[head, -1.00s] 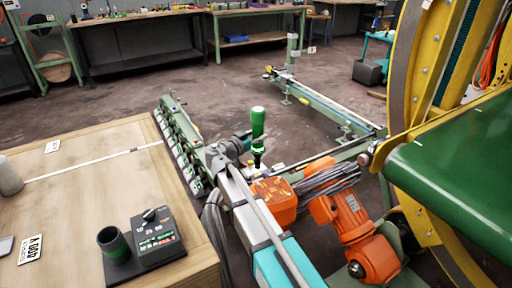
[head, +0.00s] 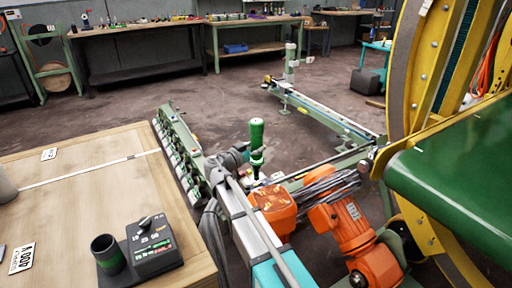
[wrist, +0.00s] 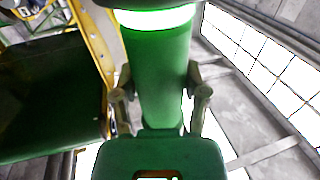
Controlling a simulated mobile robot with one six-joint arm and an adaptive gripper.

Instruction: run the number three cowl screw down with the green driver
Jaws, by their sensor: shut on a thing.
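The green driver (head: 257,135) stands about upright in my gripper (head: 257,158) at the end of my orange and grey arm. In the wrist view the thick green driver body (wrist: 157,70) has a bright white band near the top. The fingers of my gripper (wrist: 160,100) press on it from both sides, so the gripper is shut on it. The driver's tip is hidden in both views. I cannot make out the number three cowl screw or its number in either view.
A wooden table (head: 80,190) at left carries a black box with a dial (head: 150,240) and an empty dark cup (head: 108,254).

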